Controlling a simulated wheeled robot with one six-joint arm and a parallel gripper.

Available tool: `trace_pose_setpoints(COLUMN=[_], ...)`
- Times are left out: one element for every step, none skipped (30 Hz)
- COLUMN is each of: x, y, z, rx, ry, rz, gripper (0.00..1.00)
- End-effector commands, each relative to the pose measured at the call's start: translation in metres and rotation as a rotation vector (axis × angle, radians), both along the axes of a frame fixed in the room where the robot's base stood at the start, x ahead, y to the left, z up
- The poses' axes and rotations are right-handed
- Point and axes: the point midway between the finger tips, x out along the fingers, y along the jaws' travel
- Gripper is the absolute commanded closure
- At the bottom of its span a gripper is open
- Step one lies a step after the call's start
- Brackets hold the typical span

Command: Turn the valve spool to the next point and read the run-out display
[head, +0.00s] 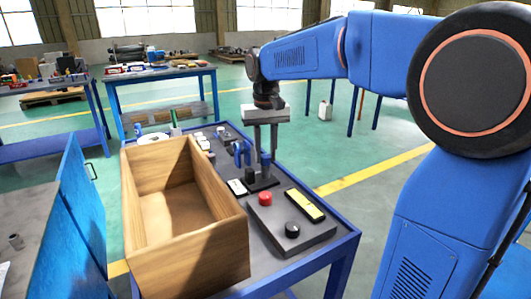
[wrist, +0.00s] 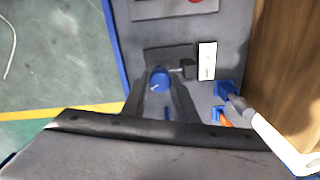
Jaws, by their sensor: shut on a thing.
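My gripper (head: 266,152) points straight down over the dark bench top and is shut on a round blue knob with a pale mark. In the wrist view the knob (wrist: 160,79) sits between my two fingertips (wrist: 162,88). The knob is at a dark block fixture (wrist: 172,54), with a small dark part reaching toward its right side. A small white-faced display (wrist: 207,61) lies beside the fixture; it also shows in the head view (head: 237,187). Its reading is too small to make out. I cannot clearly tell the spool's body from the fixture.
An open wooden crate (head: 222,198) stands close on the left of the bench. A blue bracket (wrist: 226,90) with a pale rod stands beside the display.

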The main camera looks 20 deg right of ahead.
Motion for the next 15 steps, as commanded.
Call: trace_pose_setpoints(x=[0.0003, 0.0003, 0.0003, 0.0003, 0.0003, 0.0003, 0.0003, 0.0003, 0.0003, 0.0003, 0.0003, 0.0002, 0.0002, 0.0002, 0.0002], y=[0.0, 0.0, 0.0, 0.0, 0.0, 0.0, 0.0, 0.0, 0.0, 0.0, -0.0001, 0.0, 0.0, 0.0, 0.0], z=[0.0007, 0.0007, 0.0007, 0.0007, 0.0007, 0.0007, 0.0007, 0.0007, 0.0007, 0.0007, 0.0007, 0.0006, 0.0005, 0.0005, 0.0004], rx=[0.0, 0.0, 0.0, 0.0, 0.0, 0.0, 0.0, 0.0, 0.0, 0.0, 0.0, 0.0, 0.0, 0.0, 0.0], ry=[-0.002, -0.002, -0.002, -0.002, -0.002, -0.002, -0.002, -0.002, -0.002, -0.002, -0.002, -0.002, -0.001, -0.001, -0.001], rz=[0.001, 0.001, 0.0, 0.0, 0.0, 0.0, 0.0, 0.0, 0.0, 0.0, 0.0, 0.0, -0.001, -0.001, -0.001], gripper=[0.96, 0.96, 0.96, 0.96, 0.96, 0.96, 0.96, 0.96, 0.69, 0.62, 0.55, 0.55, 0.55, 0.55, 0.55])
